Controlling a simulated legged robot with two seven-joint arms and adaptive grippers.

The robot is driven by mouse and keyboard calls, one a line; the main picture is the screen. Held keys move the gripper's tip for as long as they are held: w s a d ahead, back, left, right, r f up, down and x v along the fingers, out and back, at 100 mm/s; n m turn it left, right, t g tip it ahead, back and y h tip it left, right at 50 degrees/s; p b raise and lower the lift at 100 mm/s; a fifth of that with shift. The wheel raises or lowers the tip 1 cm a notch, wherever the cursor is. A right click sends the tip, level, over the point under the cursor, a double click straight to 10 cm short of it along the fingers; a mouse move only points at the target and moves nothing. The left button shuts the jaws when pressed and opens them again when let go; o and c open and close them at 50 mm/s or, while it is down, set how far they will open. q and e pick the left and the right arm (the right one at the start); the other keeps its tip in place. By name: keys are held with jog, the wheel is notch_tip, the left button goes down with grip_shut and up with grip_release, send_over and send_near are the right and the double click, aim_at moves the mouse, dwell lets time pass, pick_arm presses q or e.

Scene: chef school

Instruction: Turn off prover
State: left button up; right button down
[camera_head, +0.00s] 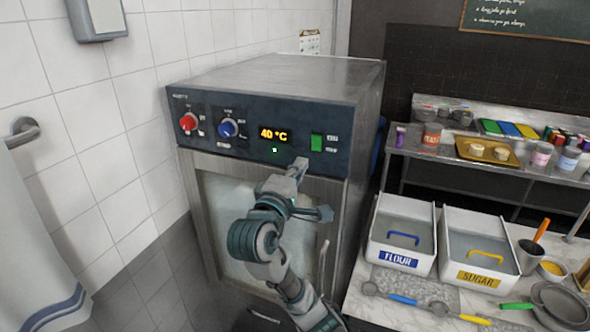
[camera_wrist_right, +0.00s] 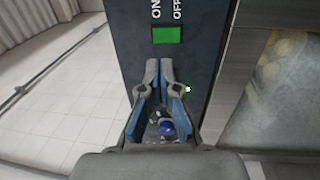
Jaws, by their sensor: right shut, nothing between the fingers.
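The prover (camera_head: 330,75) is a steel cabinet with a dark control panel (camera_head: 230,150) and a glass door (camera_head: 225,205). Its display (camera_head: 273,134) reads 40 °C in orange, with a small green light below it. The green switch (camera_head: 317,142) is lit at the panel's right; the right wrist view shows this switch (camera_wrist_right: 166,35) beside ON and OFF lettering. My right gripper (camera_head: 301,165) is shut and empty, its fingertips just below the panel's switch area; they also show in the wrist view (camera_wrist_right: 158,68), apart from the switch. My left gripper is out of view.
A red knob (camera_head: 188,122) and a blue knob (camera_head: 228,128) sit left on the panel. A towel (camera_head: 30,230) hangs at the left wall.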

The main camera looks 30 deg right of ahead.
aim_at(317, 140)
jog(key=p+x, duration=0.2)
jog(key=x, duration=0.7)
jog(key=shift+w+d, duration=0.1)
jog(key=shift+d, duration=0.1)
jog(key=shift+w+r+p, duration=0.1)
jog(key=shift+r+p, duration=0.1)
jog(key=shift+p, duration=0.3)
